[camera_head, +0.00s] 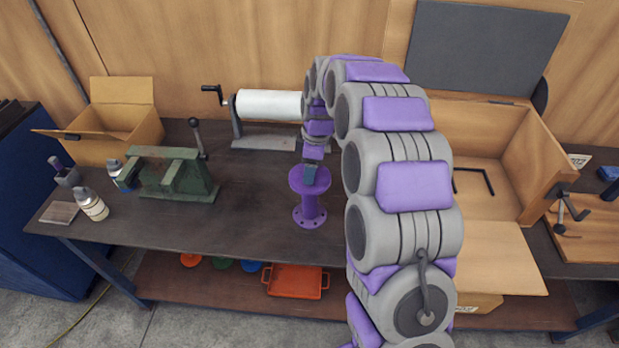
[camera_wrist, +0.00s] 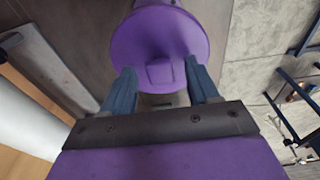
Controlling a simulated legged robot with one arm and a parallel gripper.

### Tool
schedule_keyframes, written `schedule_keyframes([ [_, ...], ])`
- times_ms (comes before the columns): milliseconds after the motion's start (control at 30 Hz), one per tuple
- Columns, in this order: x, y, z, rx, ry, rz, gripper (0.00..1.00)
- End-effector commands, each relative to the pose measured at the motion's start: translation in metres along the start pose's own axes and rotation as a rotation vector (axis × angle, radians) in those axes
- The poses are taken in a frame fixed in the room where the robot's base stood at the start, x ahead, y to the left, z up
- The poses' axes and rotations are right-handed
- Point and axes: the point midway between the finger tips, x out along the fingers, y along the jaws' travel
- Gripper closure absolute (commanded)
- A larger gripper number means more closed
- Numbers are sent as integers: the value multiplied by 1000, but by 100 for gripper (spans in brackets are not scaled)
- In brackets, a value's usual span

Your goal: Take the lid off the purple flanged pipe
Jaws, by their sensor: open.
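The purple flanged pipe (camera_head: 309,211) stands upright on the dark workbench, its round bolted foot on the bench top. A purple round lid (camera_head: 297,184) covers its top; in the wrist view the lid (camera_wrist: 158,38) shows as a disc with a small raised block (camera_wrist: 160,72) on it. My gripper (camera_head: 310,177) points down just above the lid. In the wrist view its two blue-grey fingers (camera_wrist: 162,80) are spread apart, one on each side of the raised block, with a gap to it. Whether the fingertips touch the lid I cannot tell.
A green vise (camera_head: 172,178) and an open cardboard box (camera_head: 110,130) stand left on the bench (camera_head: 245,205). A white paper roll (camera_head: 268,105) is behind. A large open wooden box (camera_head: 490,150) is at right. Bench space left of the pipe is clear.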

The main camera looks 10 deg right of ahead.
Motion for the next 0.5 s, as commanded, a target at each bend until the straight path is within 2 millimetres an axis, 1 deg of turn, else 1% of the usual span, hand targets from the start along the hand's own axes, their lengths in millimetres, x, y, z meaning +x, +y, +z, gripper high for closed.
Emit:
schedule_keyframes([
  [167,-1,0,0,0,1,2,40],
  [500,-1,0,0,0,1,2,73],
])
